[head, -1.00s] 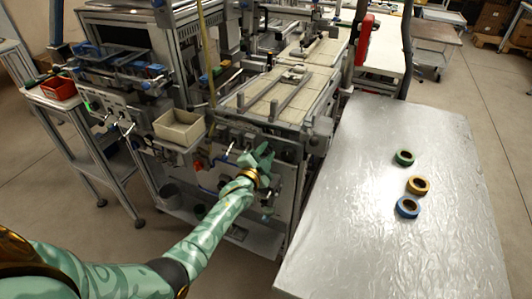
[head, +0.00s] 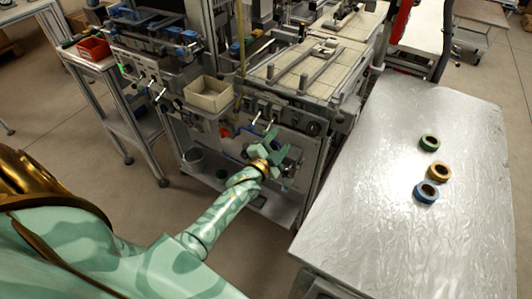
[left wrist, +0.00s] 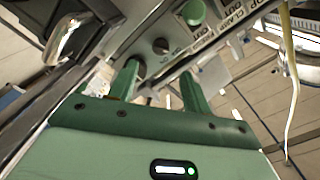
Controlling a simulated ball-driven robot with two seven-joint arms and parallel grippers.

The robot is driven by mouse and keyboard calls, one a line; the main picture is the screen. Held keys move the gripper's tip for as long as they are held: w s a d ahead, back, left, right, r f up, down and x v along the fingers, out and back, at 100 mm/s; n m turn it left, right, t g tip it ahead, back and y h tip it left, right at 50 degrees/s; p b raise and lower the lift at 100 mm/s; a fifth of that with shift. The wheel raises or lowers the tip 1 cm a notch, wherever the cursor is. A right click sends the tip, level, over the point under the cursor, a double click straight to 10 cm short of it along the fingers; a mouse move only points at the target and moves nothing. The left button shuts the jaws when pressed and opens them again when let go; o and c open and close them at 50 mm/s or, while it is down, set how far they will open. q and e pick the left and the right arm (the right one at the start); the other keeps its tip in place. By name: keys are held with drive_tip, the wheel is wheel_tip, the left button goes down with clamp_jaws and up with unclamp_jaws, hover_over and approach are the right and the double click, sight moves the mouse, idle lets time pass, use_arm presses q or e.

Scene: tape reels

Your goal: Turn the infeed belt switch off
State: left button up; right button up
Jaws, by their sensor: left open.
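A small dark rotary knob (left wrist: 161,46) sits on the grey machine panel in the left wrist view. Small markings lie beside it, too small to read surely. I cannot tell whether this is the infeed belt switch or how it is set. My left gripper (head: 277,143) is in front of the machine's front panel (head: 300,148) in the head view. Its two green fingers (left wrist: 160,78) are open and empty in the left wrist view, pointing toward the panel with the knob between their lines. I see no clear contact. My right gripper is not in view.
A round green button (left wrist: 193,12) and labels with black lettering are near the knob. A beige bin (head: 208,106) hangs at the machine's front. A silver table (head: 390,200) at right carries green (head: 429,143), orange (head: 438,170) and blue (head: 426,192) tape reels. Floor shows between machine and table.

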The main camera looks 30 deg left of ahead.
use_arm(q)
drive_tip(key=s+p, duration=0.1)
drive_tip(key=s, duration=0.7)
drive_tip(key=shift+d, duration=0.25)
drive_tip(key=shift+s+f, duration=0.1)
drive_tip(key=s+d+f+n+g, duration=0.1)
drive_tip(key=s+f+n+g, duration=0.15)
drive_tip(key=s+f, duration=0.5)
drive_tip(key=s+d+f+n+g, duration=0.2)
drive_tip(key=s+f+g, duration=0.2)
drive_tip(key=f, duration=0.6)
drive_tip(key=s+d+f+n+g, duration=0.1)
drive_tip(key=s+f+n+g, duration=0.1)
drive_tip(key=s+f+g, duration=0.6)
drive_tip(key=s+f, duration=0.2)
drive_tip(key=s, duration=0.6)
drive_tip(key=s+f+g, duration=0.1)
drive_tip(key=s+f, duration=0.3)
drive_tip(key=s, duration=0.5)
drive_tip(key=s+f+g+h, duration=0.1)
drive_tip(key=s+f, duration=0.3)
drive_tip(key=s, duration=0.5)
drive_tip(key=shift+s+d+g, duration=0.2)
drive_tip(key=shift+s+g, duration=0.1)
drive_tip(key=shift+g, duration=0.05)
